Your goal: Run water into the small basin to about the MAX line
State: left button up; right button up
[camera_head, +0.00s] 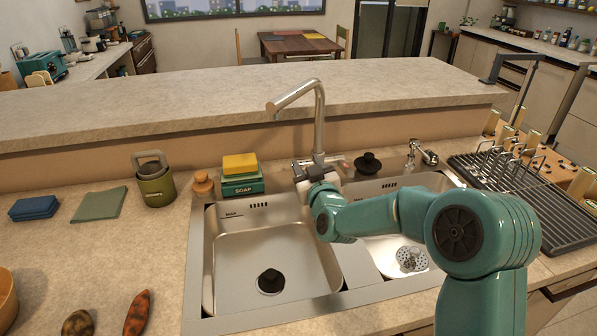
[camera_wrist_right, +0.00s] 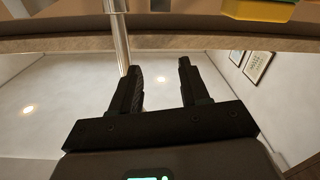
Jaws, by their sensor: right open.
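The small basin (camera_head: 388,247) is the right-hand one of the sink, partly hidden behind my right arm. A perforated metal drain strainer (camera_head: 411,259) shows at its bottom, and I see no water there. The tap (camera_head: 319,120) stands behind the sink, its spout turned left; no stream shows. My right gripper (camera_head: 308,171) is open at the base of the tap. In the right wrist view the gripper (camera_wrist_right: 160,85) has its fingers apart, with the tap's post (camera_wrist_right: 118,40) beside the left finger. A black plug (camera_head: 367,163) stands on the rear rim. My left gripper is out of view.
The large left basin (camera_head: 232,255) has a black plug (camera_head: 270,281) in its drain and a MAX mark. A yellow sponge (camera_head: 240,163) lies on a green soap box (camera_head: 243,185) left of the tap. A drying rack (camera_head: 540,205) stands at right.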

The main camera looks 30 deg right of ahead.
notch_tip(320, 180, down, 8)
jog(key=x, duration=0.2)
jog(key=p+x, duration=0.1)
jog(key=x, duration=0.1)
jog(key=p+x, duration=0.1)
jog(key=x, duration=0.2)
jog(key=shift+r, duration=0.45)
grip_shut()
